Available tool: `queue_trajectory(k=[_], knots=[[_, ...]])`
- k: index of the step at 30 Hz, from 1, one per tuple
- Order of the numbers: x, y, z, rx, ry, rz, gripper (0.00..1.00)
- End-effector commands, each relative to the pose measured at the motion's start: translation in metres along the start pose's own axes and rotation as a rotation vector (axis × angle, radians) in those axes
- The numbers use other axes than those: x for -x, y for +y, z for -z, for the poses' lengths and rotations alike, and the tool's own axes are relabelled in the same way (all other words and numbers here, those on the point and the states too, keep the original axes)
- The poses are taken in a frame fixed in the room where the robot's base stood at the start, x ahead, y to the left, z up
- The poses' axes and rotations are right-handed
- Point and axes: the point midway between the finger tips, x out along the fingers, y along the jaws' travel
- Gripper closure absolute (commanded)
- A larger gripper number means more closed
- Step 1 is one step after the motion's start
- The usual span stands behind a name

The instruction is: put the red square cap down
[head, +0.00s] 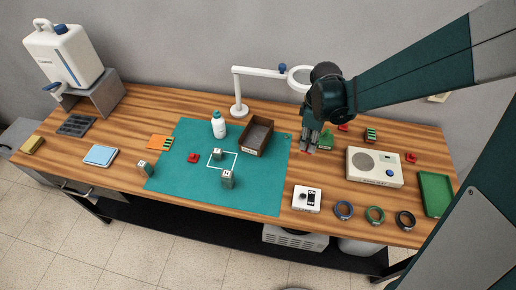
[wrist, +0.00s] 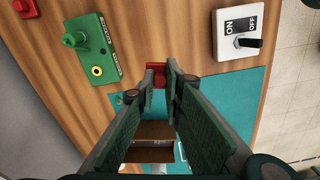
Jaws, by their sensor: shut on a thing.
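My gripper (head: 311,143) is over the wood table, just right of the teal mat (head: 262,197). In the wrist view the fingertips (wrist: 160,72) are shut on a red square cap (wrist: 157,78). In the head view the fingers mostly hide this cap, and I cannot tell whether it touches the table. A green board (wrist: 86,48) with a green post and a yellow ring lies beside the gripper. Another red piece (wrist: 25,8) lies past that board in the wrist view.
An on/off switch box (head: 307,199) stands near the front edge. A brown open box (head: 268,128), a white bottle (head: 218,124), small blocks and another red piece (head: 193,158) are on the mat. A lamp (head: 239,109) stands behind. A cream device (head: 375,168) is at right.

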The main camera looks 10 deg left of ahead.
Motion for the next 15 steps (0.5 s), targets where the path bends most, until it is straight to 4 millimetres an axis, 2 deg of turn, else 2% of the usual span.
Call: queue_trajectory(k=[8, 15], knots=[[0.000, -0.023, 0.028, 0.049, 0.000, 0.000, 0.97], [0.001, -0.057, 0.063, 0.116, 0.000, 0.001, 0.97]])
